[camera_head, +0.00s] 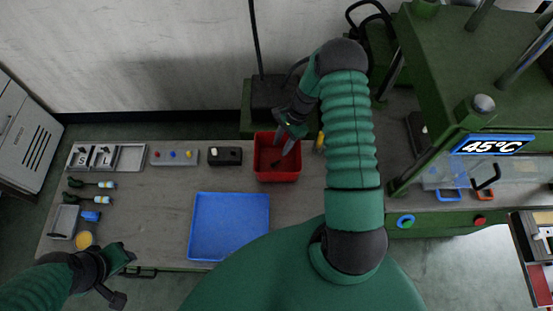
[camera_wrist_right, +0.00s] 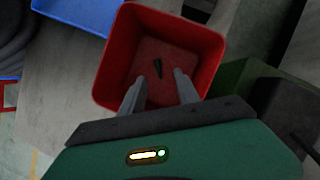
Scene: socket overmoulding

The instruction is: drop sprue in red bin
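The red bin (camera_head: 278,176) stands on the table, right of the blue tray and left of the press. My right gripper (camera_head: 287,150) is above the bin, pointing down into it. In the right wrist view the bin (camera_wrist_right: 207,42) lies beyond my right fingers (camera_wrist_right: 157,88), which are apart with nothing between them.
A blue tray (camera_head: 229,229) lies left of the bin. A black box (camera_head: 225,156), a grey button panel (camera_head: 174,157) and a metal parts tray (camera_head: 131,158) line the back. Green-handled tools (camera_head: 77,183) lie at left. A green press (camera_head: 440,60) with a 45°C display stands right.

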